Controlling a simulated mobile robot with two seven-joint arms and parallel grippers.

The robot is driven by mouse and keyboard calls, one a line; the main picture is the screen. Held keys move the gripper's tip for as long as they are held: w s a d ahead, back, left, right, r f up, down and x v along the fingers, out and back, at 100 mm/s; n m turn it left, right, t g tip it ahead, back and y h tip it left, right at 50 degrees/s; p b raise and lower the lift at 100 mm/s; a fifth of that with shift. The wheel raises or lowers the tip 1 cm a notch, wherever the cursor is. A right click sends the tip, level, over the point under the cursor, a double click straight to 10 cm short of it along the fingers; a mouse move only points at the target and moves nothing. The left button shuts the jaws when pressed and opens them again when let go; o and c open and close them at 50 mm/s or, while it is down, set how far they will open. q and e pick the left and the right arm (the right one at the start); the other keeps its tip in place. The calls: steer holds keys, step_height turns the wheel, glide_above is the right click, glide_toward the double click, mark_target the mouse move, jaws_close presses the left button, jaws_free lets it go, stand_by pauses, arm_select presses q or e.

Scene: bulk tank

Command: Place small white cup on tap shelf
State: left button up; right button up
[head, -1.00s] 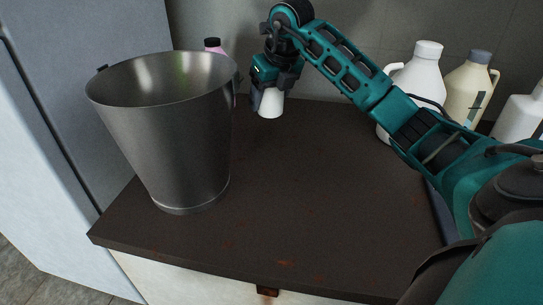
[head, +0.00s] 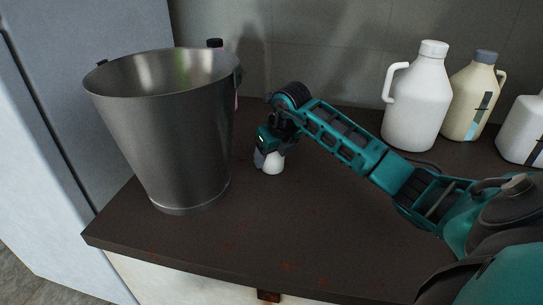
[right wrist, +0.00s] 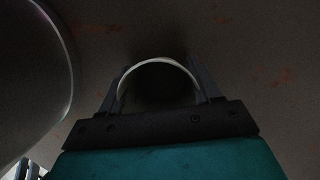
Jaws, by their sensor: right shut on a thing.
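The small white cup (head: 273,163) is in my right gripper (head: 268,156), to the right of the metal bucket in the head view. The gripper is shut on it. In the right wrist view the cup's white rim (right wrist: 160,60) shows between the two fingers of my right gripper (right wrist: 160,85), and its inside is dark. The cup is low over the dark counter; I cannot tell if it touches the surface. No tap shelf can be made out. My left gripper is not in view.
A large metal bucket (head: 180,140) stands on the dark counter (head: 300,235) at the left. A white jug (head: 417,105), a cream jug (head: 470,100) and another white container (head: 522,132) stand at the back right. The counter's front middle is clear.

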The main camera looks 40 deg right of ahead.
steer(key=o, duration=1)
steer(key=shift+o, duration=0.2)
